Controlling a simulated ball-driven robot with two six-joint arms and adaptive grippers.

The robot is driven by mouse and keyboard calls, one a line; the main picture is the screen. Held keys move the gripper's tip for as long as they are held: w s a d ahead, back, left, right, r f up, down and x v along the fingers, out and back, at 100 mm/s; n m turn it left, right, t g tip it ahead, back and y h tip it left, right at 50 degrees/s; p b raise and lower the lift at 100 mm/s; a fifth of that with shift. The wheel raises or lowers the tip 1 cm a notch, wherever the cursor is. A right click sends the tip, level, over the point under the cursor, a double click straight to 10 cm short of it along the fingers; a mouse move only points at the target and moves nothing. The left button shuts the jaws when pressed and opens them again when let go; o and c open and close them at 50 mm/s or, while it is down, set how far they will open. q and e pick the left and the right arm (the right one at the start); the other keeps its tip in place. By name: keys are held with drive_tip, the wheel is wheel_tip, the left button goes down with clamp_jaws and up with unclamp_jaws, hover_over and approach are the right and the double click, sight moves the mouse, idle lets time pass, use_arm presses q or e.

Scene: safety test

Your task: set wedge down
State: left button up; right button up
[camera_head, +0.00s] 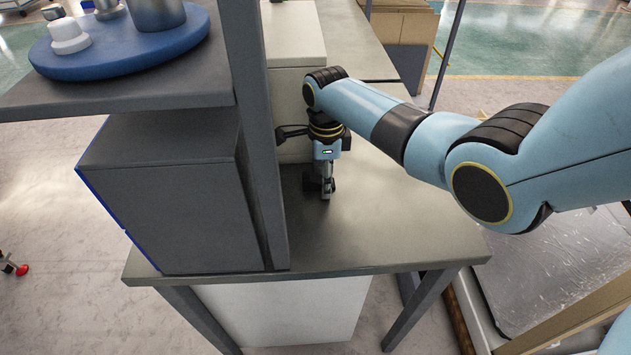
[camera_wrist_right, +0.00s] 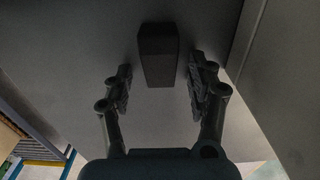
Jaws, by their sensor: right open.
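The wedge (camera_wrist_right: 157,55), a dark narrow block, shows in the right wrist view. It sits on a grey surface between and a little beyond my right gripper's fingertips (camera_wrist_right: 160,80). The two fingers are spread, with a gap on each side of the block, so the gripper is open and not holding it. In the head view my right gripper (camera_head: 323,188) points down at the table (camera_head: 400,215), close to the grey post. The wedge cannot be told apart from the gripper there. My left gripper is not in view.
A grey post (camera_head: 252,120) and a dark grey box (camera_head: 170,185) stand left of my right gripper. A pale box (camera_head: 292,40) stands behind it. A blue round tray (camera_head: 120,50) with metal and white items is on the upper shelf. The table is clear to the right.

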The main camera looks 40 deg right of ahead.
clamp_jaws()
drive_tip(key=shift+r, duration=0.1)
